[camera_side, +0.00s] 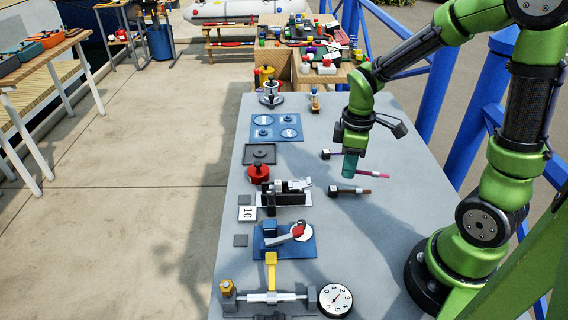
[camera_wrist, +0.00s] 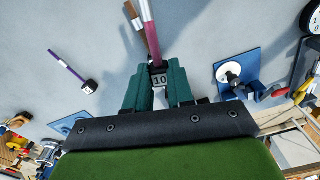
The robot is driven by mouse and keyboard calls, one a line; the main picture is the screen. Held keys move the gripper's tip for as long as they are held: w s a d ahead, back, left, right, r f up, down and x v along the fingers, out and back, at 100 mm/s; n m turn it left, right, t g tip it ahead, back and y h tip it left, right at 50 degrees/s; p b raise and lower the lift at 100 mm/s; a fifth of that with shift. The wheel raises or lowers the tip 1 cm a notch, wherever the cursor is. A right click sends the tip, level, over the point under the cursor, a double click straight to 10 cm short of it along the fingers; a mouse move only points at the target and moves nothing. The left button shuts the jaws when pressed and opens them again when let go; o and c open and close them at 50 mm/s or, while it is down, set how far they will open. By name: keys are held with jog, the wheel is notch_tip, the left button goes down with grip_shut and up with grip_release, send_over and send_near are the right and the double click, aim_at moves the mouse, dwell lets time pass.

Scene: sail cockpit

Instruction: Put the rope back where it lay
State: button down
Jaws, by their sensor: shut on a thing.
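My gripper (camera_side: 350,168) has teal fingers and is shut on the black end block of a pink rope (camera_side: 374,174). The pink rope runs straight out from the fingers. In the wrist view the fingers (camera_wrist: 158,88) close around the block marked 10, and the pink rope (camera_wrist: 149,30) overlaps a brown rope (camera_wrist: 137,20). The brown rope also lies on the table in the side view (camera_side: 356,191), nearer the camera. A purple rope (camera_wrist: 64,66) lies apart; its black block (camera_side: 326,154) shows left of my gripper. The held rope's height above the table is hard to tell.
The grey table (camera_side: 400,230) is clear right of the ropes. Along its left side stand a red round part (camera_side: 258,173), a black and white cleat-like device (camera_side: 285,190), a blue-based winch (camera_side: 284,238) and a dial gauge (camera_side: 335,299). Blue railings (camera_side: 433,100) stand behind my arm.

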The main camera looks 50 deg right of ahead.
jog(key=s+f, duration=0.1)
jog(key=s, duration=0.1)
jog(key=s+d+f+n, duration=0.1)
jog(key=s, duration=0.1)
jog(key=s+f+n, duration=0.1)
jog(key=s, duration=0.2)
jog(key=shift+d, duration=0.15)
jog(key=shift+w+f+n, duration=0.1)
jog(key=shift+f+n, duration=0.1)
jog(key=shift+n, duration=0.1)
send_over(329, 173)
jog(key=shift+s+f, duration=0.3)
jog(key=shift+f, duration=0.4)
jog(key=shift+w+f, duration=0.15)
jog(key=shift+f, duration=0.75)
jog(key=shift+w+f, duration=0.1)
jog(key=shift+f, duration=0.75)
jog(key=shift+f, duration=0.15)
jog(key=c, duration=1)
grip_release()
